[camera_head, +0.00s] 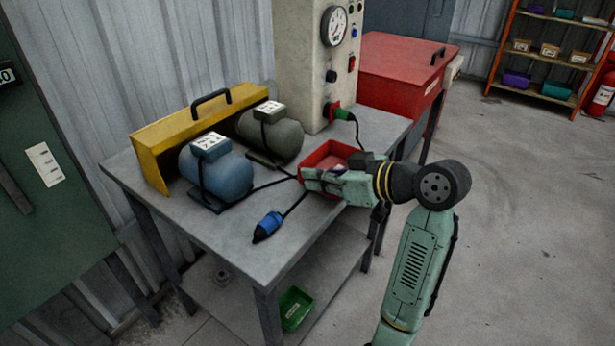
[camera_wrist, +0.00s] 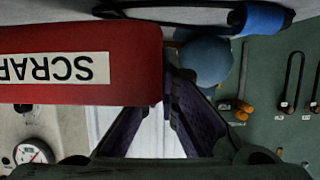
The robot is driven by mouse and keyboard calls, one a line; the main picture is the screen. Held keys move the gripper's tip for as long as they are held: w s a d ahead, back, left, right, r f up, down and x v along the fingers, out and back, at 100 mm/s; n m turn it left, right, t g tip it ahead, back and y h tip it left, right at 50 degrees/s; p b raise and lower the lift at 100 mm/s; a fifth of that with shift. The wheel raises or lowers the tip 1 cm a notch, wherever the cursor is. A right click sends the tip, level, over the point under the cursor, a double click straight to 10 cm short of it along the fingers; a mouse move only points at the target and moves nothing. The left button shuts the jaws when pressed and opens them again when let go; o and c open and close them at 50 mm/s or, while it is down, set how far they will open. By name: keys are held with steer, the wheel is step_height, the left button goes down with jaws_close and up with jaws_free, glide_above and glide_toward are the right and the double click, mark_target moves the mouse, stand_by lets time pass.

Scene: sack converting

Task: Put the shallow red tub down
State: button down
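The shallow red tub (camera_head: 327,152) is at the right front part of the workbench top, open side up and roughly level. I cannot tell whether its base touches the bench. In the wrist view its red wall (camera_wrist: 130,60) fills the upper left, with an upside-down white SCRAP label. My gripper (camera_head: 325,178) is at the tub's near side. In the wrist view the fingers (camera_wrist: 165,95) close in at the edge of the tub wall, and the left fingertip is hidden behind it. The gripper appears shut on this wall.
The grey workbench (camera_head: 225,240) carries a blue motor (camera_head: 222,175), a grey-green motor (camera_head: 272,138), a yellow guard (camera_head: 150,160) and a blue plug (camera_head: 267,226) with cable. A gauge column (camera_head: 308,60) stands behind. The bench's front left is clear. A green tub (camera_head: 295,308) sits below.

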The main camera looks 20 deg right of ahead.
steer(key=w, duration=0.1)
steer(key=w+a, duration=0.1)
steer(key=w, duration=0.1)
steer(key=shift+w+f, duration=0.15)
steer(key=shift+w, duration=0.1)
steer(key=shift+f+p, duration=0.6)
steer(key=shift+f, duration=1.2)
steer(key=shift+f, duration=0.15)
steer(key=c, duration=1.8)
jaws_free()
steer(key=shift+r, duration=0.3)
steer(key=b+v, duration=0.2)
steer(key=v, duration=1)
